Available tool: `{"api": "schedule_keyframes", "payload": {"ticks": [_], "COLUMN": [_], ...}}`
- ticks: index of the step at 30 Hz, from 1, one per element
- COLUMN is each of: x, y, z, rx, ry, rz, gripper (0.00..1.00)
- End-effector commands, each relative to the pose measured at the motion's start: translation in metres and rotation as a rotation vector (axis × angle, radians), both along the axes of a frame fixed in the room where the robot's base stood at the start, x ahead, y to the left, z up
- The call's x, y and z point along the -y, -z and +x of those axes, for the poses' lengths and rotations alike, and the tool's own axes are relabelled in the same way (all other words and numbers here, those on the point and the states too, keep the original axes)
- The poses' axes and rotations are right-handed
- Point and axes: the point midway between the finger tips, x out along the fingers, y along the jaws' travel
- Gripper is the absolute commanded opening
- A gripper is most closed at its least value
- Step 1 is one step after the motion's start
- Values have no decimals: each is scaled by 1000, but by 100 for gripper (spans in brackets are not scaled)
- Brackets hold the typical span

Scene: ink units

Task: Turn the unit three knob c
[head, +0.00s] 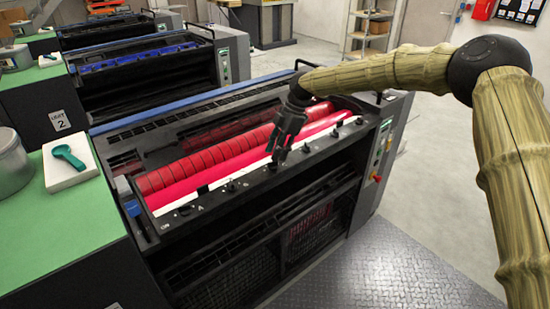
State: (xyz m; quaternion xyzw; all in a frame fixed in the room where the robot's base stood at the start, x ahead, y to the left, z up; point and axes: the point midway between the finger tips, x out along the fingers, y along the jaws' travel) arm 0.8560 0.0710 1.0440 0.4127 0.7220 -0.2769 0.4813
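A printing unit with red and magenta rollers (225,152) fills the middle of the head view. No unit number can be read on it. Small dark knobs stand along its front rail, among them one at the left end (185,210), one further right (231,186) and one right of my gripper (306,148). A letter A shows near the left-end knob; other letters are too small to read. My gripper (277,160) points down at the middle of the rail, its fingertips at or just above a knob mostly hidden there. The finger gap and any contact are unclear.
A "UNIT 2" plate (60,120) is on the left cabinet side. A green-topped cabinet (60,225) holds a can (12,165) and a teal tool (70,157) on a white pad. A unit with blue rollers (135,60) stands behind. Diamond-plate floor (380,275) is clear at front right.

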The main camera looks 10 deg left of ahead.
Motion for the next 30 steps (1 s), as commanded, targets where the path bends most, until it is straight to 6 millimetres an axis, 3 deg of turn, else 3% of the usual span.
{"api": "schedule_keyframes", "payload": {"ticks": [6, 12, 18, 30], "x": [14, 23, 27, 26], "y": [-39, -64, -73, -74], "z": [9, 15, 16, 17], "rx": [0, 1, -3, 2], "ry": [1, 0, -2, 10], "rz": [-1, -1, -2, 1], "gripper": [31, 31, 31, 31]}}
